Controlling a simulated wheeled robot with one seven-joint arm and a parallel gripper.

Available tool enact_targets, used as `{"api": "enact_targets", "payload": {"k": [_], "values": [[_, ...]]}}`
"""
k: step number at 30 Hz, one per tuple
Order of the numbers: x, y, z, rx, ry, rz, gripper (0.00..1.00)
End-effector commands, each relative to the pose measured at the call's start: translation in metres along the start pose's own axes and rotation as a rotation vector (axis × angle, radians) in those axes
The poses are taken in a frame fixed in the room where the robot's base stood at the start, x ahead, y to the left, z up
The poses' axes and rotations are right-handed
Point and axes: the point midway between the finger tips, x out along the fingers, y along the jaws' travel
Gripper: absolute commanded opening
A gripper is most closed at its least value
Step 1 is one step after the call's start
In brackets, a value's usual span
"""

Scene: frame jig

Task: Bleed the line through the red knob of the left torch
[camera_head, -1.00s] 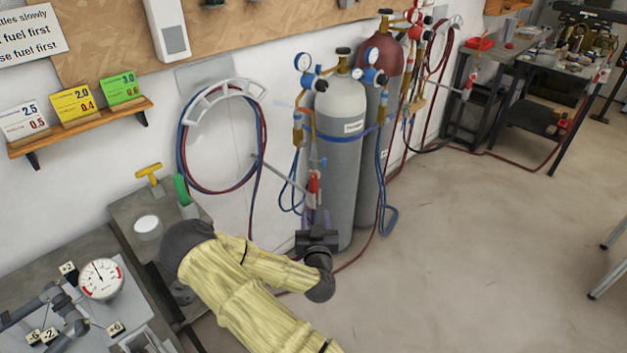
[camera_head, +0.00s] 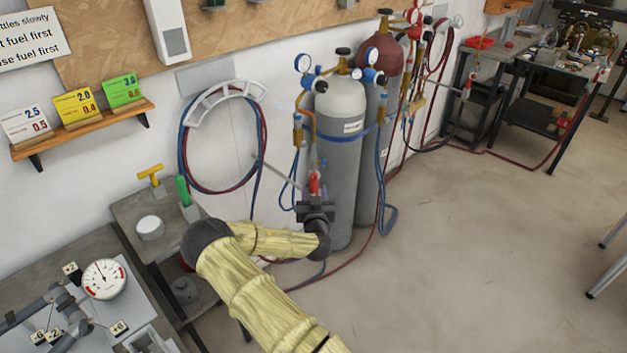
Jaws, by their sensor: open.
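A torch with a red knob (camera_head: 314,183) hangs in front of the grey gas cylinder (camera_head: 340,165), by the wall bracket arm. My gripper (camera_head: 314,200) is open just below the red knob and around or against the torch's lower part; I cannot tell whether the fingers touch it. The gripper body hides the lower part of the torch. A second torch with red parts (camera_head: 468,85) hangs farther right, near the back table.
A maroon-topped cylinder (camera_head: 385,60) stands behind the grey one, with gauges and blue hoses close by. Coiled hoses (camera_head: 262,130) hang on the wall. A small bench (camera_head: 130,212) is at left.

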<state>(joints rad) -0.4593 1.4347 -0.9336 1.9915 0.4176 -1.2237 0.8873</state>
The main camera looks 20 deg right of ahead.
Motion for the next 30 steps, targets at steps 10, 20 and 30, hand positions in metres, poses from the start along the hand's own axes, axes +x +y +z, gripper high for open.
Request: {"api": "enact_targets", "payload": {"k": [10, 20, 30], "values": [[0.05, 0.0, 0.0, -0.001, 0.0, -0.001, 0.45], [0.061, 0.0, 0.001, 0.0, -0.001, 0.001, 0.45], [0.061, 0.0, 0.0, 0.0, -0.001, 0.0, 0.01]]}}
